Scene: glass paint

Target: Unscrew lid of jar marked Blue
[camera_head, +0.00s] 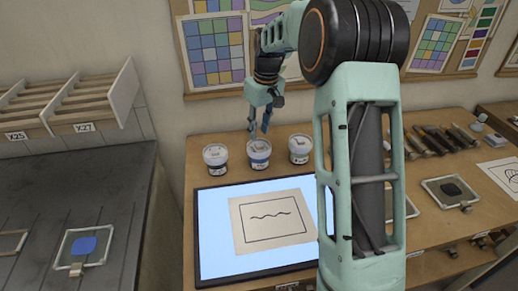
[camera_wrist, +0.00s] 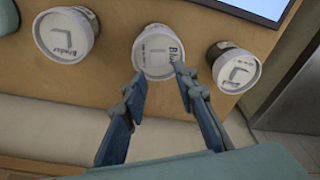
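Three white-lidded jars stand in a row on the wooden bench. My gripper (camera_head: 260,134) points down just above and behind this jar. In the wrist view my gripper (camera_wrist: 162,82) has its two fingers spread and empty, with the tips over the near edge of the lid. I cannot tell whether the tips touch it.
A jar marked Binder (camera_wrist: 64,36) stands beside Blue and also shows in the head view (camera_head: 299,150). A dark-banded jar (camera_head: 215,159) stands on the other side. A lit panel (camera_head: 212,240) with a paper lies in front. The wall is close behind.

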